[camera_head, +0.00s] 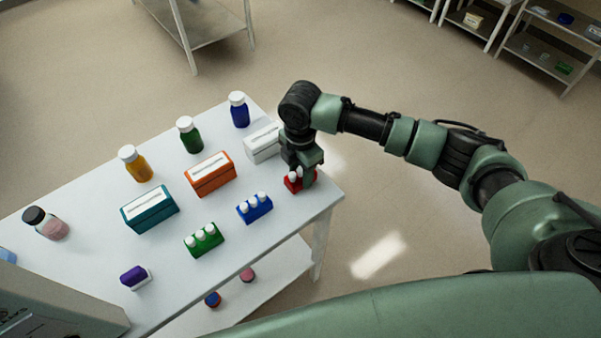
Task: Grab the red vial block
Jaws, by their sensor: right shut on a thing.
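The red vial block (290,185) with white-capped vials stands on the white table near its right corner. My right gripper (305,178) points down over it and is shut on it. The gripper and wrist hide much of the block. I cannot tell whether the block is still touching the table. My left gripper is not in view.
A blue vial block (255,208) and a green vial block (204,240) stand left of the red one. White (262,143), orange (211,174) and teal (150,209) boxes and several bottles stand behind. The white table (80,190) ends just right of the gripper.

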